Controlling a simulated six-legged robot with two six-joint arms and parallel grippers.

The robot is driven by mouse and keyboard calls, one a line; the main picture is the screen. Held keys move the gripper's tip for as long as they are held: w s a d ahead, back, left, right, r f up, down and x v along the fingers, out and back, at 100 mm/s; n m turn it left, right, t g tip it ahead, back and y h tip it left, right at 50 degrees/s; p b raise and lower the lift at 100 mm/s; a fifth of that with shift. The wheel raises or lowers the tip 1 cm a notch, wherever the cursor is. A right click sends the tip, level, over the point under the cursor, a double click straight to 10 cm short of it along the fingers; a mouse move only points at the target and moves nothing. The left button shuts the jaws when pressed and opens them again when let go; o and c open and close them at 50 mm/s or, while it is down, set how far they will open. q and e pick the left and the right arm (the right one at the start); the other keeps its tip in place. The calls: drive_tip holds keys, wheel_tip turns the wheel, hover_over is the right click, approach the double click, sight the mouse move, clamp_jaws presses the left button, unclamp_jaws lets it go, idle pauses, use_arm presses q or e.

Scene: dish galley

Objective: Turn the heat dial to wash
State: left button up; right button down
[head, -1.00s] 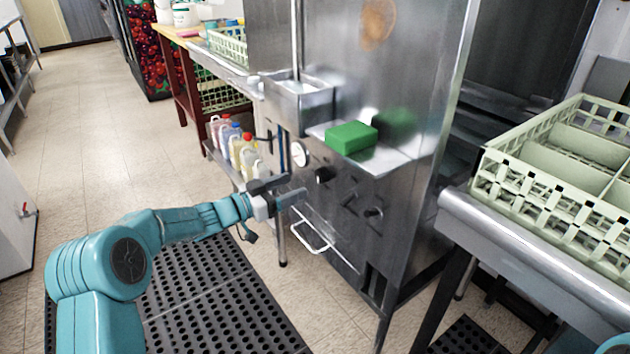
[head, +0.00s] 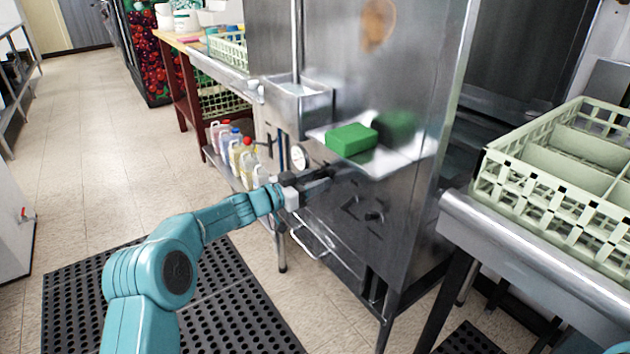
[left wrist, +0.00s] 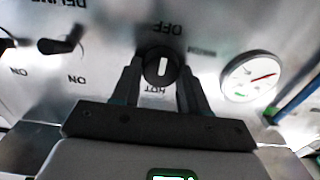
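The heat dial (left wrist: 161,67) is a round black knob with a white mark, on the steel front of the machine. In the left wrist view it sits between the two dark fingers of my left gripper (left wrist: 161,80). The fingers are apart, one on each side of it; whether they touch it is unclear. Labels that read OFF and HOT upside down lie around the dial, with a fainter, blurred one to its right. In the head view my left gripper (head: 322,176) reaches the machine front and hides the dial.
A white gauge (head: 299,157) is beside the dial. A second black knob (left wrist: 66,44), marked DELIME, is on the other side. A green block (head: 351,140) lies on the ledge above. A crate (head: 560,190) stands on the right counter. Jugs (head: 240,155) stand on the left.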

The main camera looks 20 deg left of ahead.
use_arm(q)
drive_tip(key=shift+m, duration=0.3)
drive_tip(key=m+b, duration=0.3)
drive_tip(key=m, duration=0.4)
drive_tip(key=m+b, duration=0.3)
drive_tip(key=m, duration=0.5)
drive_tip(key=f+m+b, duration=0.1)
drive_tip(key=m+b, duration=0.2)
drive_tip(key=m, duration=0.5)
drive_tip(key=shift+s+d, duration=0.1)
drive_tip(key=shift+s, duration=0.05)
use_arm(e)
wheel_tip(320, 180, down, 9)
drive_tip(key=w+d, duration=0.1)
drive_tip(key=shift+w+d+m+t, duration=0.15)
drive_tip(key=shift+w+m+t, duration=0.05)
drive_tip(key=shift+m+t, duration=0.1)
use_arm(q)
drive_tip(key=shift+r+b, duration=0.1)
drive_tip(key=shift+b, duration=0.2)
drive_tip(key=o, duration=1)
drive_tip(key=shift+o, duration=0.2)
drive_tip(key=shift+r, duration=0.1)
